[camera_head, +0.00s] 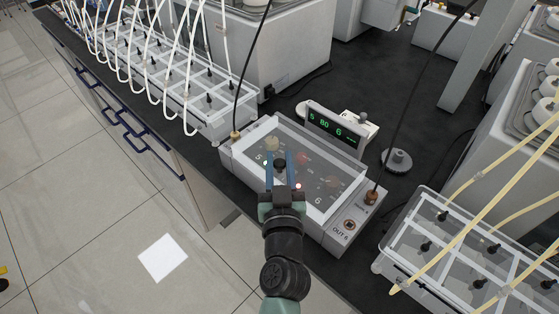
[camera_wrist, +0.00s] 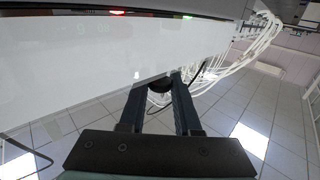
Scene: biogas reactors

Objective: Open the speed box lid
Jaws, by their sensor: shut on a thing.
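The speed box (camera_head: 346,232) is a pale grey unit on the black bench, at the centre of the head view. Its clear lid (camera_head: 328,160) lies over coloured dials and numbers; I cannot tell whether it is slightly raised. My gripper (camera_head: 279,171) reaches over the front edge of the box from below in the picture. In the wrist view my gripper (camera_wrist: 160,92) has its two fingers on either side of a dark round knob (camera_wrist: 159,86), shut on it. A broad pale surface fills the upper left there. The fingers partly hide the knob.
A green display (camera_head: 332,127) stands behind the box. Clear reactor trays with tubes stand at the left (camera_head: 150,75) and right (camera_head: 450,240). A black cable (camera_head: 247,70) rises at the box's left corner, another at its right. Open tiled floor lies in front of the bench.

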